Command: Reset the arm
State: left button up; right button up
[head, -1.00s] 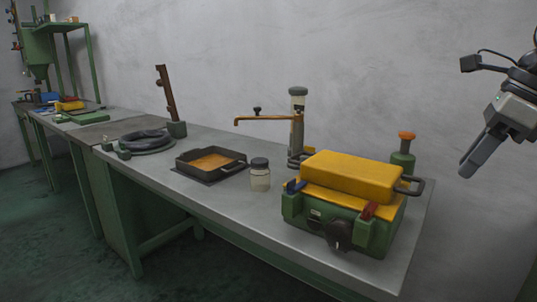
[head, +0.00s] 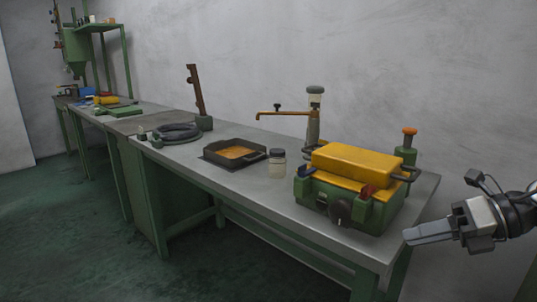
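My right gripper (head: 425,235) comes in from the right edge, in front of the right end of the workbench (head: 255,199). Its fingers point left and overlap in the picture, so I cannot tell whether they are open or shut. I see nothing held at their tips. It appears apart from the green machine with the yellow top (head: 352,172), which stands at the bench's right end. My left gripper is not in view.
On the bench stand a lidded jar (head: 277,166), a dark tray with orange contents (head: 235,153), a black coil (head: 178,132), a tap-like fixture (head: 313,120) and an orange-capped green bottle (head: 407,148). The green floor (head: 70,235) at left is clear.

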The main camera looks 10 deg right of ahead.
jog(key=s+a+f+m+t+h+p, duration=0.15)
jog(key=a+f+m+t, duration=0.3)
jog(key=f+m, duration=0.5)
jog(key=s+a+f+m+t+h, duration=0.2)
jog(key=a+f+m+t, duration=0.3)
jog(key=m, duration=0.8)
jog(key=s+a+f+m+g+h+p, duration=0.1)
jog(key=s+a+f+m+g+h, duration=0.3)
jog(key=s+a+f+m, duration=0.5)
jog(key=s+f+m+g, duration=0.1)
jog(key=m, duration=0.3)
jog(key=shift+a+f+m, duration=0.25)
jog(key=shift+f+m, duration=0.1)
jog(key=shift+f, duration=0.05)
